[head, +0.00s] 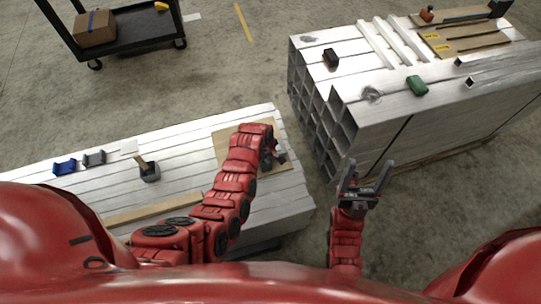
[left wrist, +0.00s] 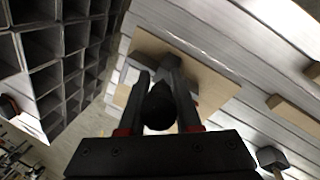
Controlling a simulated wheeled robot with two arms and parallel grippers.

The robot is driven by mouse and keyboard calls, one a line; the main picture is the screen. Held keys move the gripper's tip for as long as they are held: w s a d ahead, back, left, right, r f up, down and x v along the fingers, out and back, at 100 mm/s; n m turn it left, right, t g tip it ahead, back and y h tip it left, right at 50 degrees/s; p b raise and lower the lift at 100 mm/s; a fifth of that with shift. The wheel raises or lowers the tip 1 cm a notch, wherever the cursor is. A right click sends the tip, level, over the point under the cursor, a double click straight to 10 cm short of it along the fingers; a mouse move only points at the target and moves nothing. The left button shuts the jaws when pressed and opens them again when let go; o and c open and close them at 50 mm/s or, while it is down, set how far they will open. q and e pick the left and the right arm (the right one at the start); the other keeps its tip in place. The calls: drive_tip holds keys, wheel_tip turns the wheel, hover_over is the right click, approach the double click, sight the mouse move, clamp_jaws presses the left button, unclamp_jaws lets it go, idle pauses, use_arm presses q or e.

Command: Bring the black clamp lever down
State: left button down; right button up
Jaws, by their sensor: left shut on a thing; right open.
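The black clamp lever (left wrist: 158,106) shows in the left wrist view as a dark rounded end between the two fingers of my left gripper (left wrist: 160,88). The gripper is shut on it. Grey clamp parts lie behind it over a plywood board (left wrist: 215,88). In the head view my left gripper (head: 272,155) is over the right part of the same board (head: 228,138), and my red arm hides part of the board and most of the clamp. The lever's exact tilt cannot be told. My right gripper (head: 366,178) is open and empty, above the floor right of the near stack.
The near aluminium stack (head: 75,190) bears a blue block (head: 64,167), a grey block (head: 95,158), a mallet-like tool (head: 150,172) and a wood strip (head: 155,210). A second stack (head: 375,120) stands at the right, with a floor gap between. A black cart (head: 130,38) stands far left.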

idle(0.4)
use_arm(q)
drive_tip(key=w+g+b, duration=0.1)
drive_tip(key=b, duration=0.3)
drive_tip(key=w+a+g+h+b, duration=0.1)
drive_tip(key=w+g+b, duration=0.1)
drive_tip(key=b, duration=0.3)
drive_tip(key=shift+r, duration=0.2)
drive_tip(key=w+a+g+h+b, duration=0.1)
drive_tip(key=g+b, duration=0.1)
drive_tip(key=b, duration=1)
drive_tip(key=shift+w, duration=0.25)
drive_tip(key=shift+r+n+b, duration=0.1)
drive_tip(key=shift+n+b, duration=0.2)
drive_tip(key=shift+b, duration=0.2)
drive_tip(key=shift+r, duration=0.2)
drive_tip(key=shift+d+r, duration=0.1)
drive_tip(key=shift+r, duration=0.05)
drive_tip(key=c, duration=0.6)
unclamp_jaws()
